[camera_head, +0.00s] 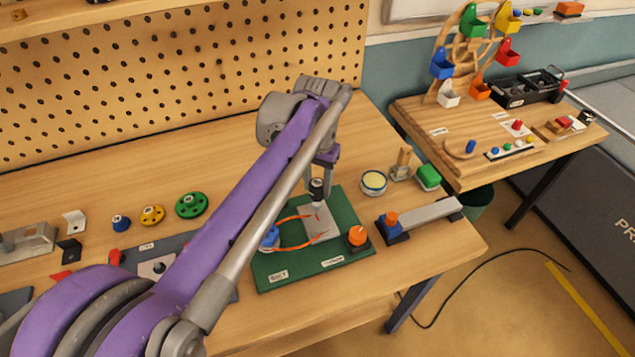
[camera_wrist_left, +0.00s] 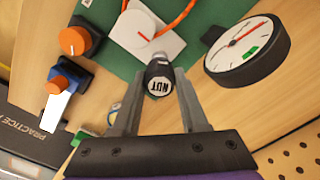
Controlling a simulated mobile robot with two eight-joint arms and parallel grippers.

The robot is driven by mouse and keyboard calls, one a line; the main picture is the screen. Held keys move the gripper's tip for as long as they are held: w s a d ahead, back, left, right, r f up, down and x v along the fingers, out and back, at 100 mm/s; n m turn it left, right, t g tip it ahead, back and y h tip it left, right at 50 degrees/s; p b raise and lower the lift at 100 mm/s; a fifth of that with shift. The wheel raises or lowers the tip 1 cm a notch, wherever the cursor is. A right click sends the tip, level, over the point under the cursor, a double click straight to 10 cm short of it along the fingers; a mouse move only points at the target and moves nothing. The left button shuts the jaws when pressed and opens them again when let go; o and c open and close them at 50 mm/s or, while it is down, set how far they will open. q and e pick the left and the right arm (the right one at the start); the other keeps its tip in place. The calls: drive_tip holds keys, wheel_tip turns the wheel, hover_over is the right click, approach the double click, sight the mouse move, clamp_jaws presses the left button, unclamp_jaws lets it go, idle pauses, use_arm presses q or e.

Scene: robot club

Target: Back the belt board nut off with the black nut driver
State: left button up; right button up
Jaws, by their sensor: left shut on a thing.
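The green belt board (camera_head: 345,276) lies on the bench near its right front. It carries an orange belt (camera_head: 289,247), a blue pulley (camera_head: 269,238), an orange knob (camera_head: 358,236) and a pale grey plate (camera_head: 319,222). My left gripper (camera_head: 318,178) is over the back of the board, shut on the black nut driver (camera_head: 317,190). In the left wrist view, the driver's cap (camera_wrist_left: 159,84) reads NUT and sits between the fingers. The driver's lower end is at the grey plate. The nut is hidden, so I cannot tell whether the driver is seated on it. My right gripper is not in view.
A round dial with a red needle (camera_wrist_left: 248,48) stands beside the board. Right of the board are a blue clamp with a grey bar (camera_head: 430,213), a round tin (camera_head: 373,182) and a green block (camera_head: 428,177). Coloured wheels (camera_head: 191,205) lie left of my arm.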

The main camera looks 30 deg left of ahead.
use_arm(q)
clamp_jaws()
drive_tip(key=n+p, duration=0.1)
drive_tip(key=n, duration=0.8)
drive_tip(key=shift+r+p, duration=0.1)
drive_tip(key=shift+p, duration=0.3)
drive_tip(key=n, duration=0.3)
drive_tip(key=shift+n, duration=0.3)
drive_tip(key=o, duration=1)
unclamp_jaws()
drive_tip(key=shift+d, duration=0.1)
drive_tip(key=shift+o, duration=0.2)
